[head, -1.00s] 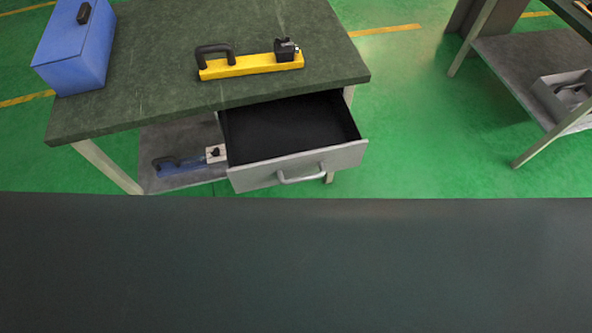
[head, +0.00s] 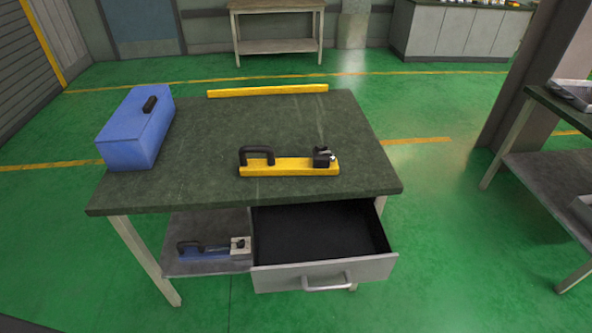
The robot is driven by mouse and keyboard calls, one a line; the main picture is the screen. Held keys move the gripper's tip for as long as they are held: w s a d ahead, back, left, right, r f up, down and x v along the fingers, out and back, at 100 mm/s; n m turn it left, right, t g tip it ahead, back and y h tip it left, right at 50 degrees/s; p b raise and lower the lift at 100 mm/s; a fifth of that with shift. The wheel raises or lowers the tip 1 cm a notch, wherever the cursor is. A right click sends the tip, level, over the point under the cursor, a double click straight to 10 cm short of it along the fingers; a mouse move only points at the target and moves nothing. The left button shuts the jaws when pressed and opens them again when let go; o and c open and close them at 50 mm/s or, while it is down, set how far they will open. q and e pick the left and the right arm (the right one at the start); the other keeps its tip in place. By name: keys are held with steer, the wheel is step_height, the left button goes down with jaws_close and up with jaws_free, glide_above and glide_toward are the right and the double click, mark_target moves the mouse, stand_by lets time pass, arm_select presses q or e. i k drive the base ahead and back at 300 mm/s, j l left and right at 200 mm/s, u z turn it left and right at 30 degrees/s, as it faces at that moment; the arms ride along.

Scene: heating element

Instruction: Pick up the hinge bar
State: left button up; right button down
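A yellow bar (head: 290,168) with a black loop handle at its left end and a black fitting at its right end lies on the dark green tabletop (head: 215,130). A blue bar (head: 208,250) with a dark handle and a pale block at its right end lies on the lower shelf. A plain yellow bar (head: 267,90) runs along the table's back edge. I cannot tell for sure which of these is the hinge bar. Neither of my grippers shows in the head view.
A blue box (head: 130,140) with a black handle stands at the table's left. An open, apparently empty drawer (head: 325,276) juts out at the front right. Other workbenches stand at the right and back. Green floor lies open around the table.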

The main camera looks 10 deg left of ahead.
mark_target(321, 164)
steer(key=i+j, duration=0.15)
steer(key=j, duration=0.25)
steer(key=i+j, duration=0.1)
steer(key=j, duration=0.3)
steer(key=i+j, duration=0.15)
steer(key=j, duration=0.25)
steer(key=i+j, duration=0.15)
steer(key=j, duration=0.25)
steer(key=i+j, duration=0.1)
steer(key=j, duration=0.25)
steer(key=z, duration=1.1)
